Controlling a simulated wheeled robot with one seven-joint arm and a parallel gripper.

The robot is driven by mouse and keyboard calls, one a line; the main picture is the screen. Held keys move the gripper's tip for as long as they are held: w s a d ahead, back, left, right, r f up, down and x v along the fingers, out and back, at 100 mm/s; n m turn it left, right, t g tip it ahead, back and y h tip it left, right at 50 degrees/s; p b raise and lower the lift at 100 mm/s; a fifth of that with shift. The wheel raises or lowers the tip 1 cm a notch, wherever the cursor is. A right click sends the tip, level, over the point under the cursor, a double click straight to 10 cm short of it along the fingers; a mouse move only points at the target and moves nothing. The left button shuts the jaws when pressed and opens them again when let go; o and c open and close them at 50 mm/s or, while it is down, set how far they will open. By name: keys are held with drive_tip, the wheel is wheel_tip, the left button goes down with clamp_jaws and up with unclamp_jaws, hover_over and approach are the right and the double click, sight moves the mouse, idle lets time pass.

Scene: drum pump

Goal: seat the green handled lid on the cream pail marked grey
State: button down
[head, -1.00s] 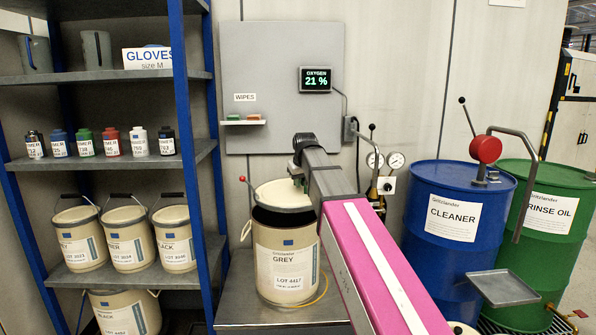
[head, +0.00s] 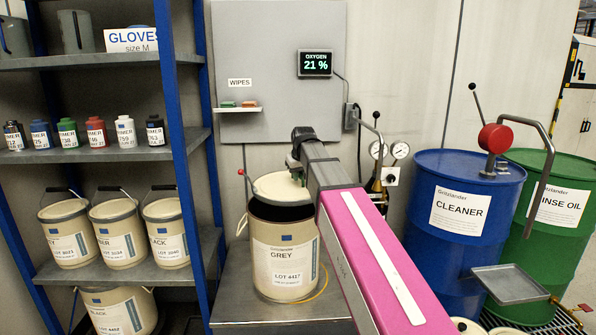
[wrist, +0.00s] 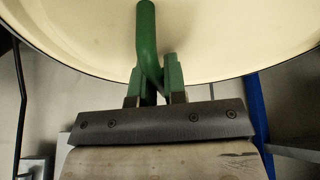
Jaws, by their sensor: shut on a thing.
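The cream pail marked GREY (head: 284,258) stands upright on a grey metal bench, with a dark band at its top. The cream lid (head: 282,187) is above the pail, with dark showing between the two; from this angle I cannot tell whether any edge touches. My gripper (head: 296,172) is at the lid's right side, partly hidden by my pink arm. In the wrist view, my gripper (wrist: 155,88) is shut on the lid's green handle (wrist: 147,45), and the pale lid face (wrist: 80,35) fills the upper part.
The metal bench (head: 230,300) carries the pail. A blue-framed shelf (head: 110,274) with pails and small bottles stands at the left. Blue (head: 455,255) and green (head: 560,180) drums stand at the right, with a small tray (head: 508,283) before them. A gauge fitting (head: 399,150) is behind my arm.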

sight(292, 186)
drive_tip(key=shift+f, duration=2.5)
drive_tip(key=shift+s+a, duration=1.05)
drive_tip(key=shift+a, duration=0.3)
drive_tip(key=shift+f, duration=0.4)
drive_tip(key=c, duration=1.1)
unclamp_jaws()
drive_tip(key=shift+r, duration=0.1)
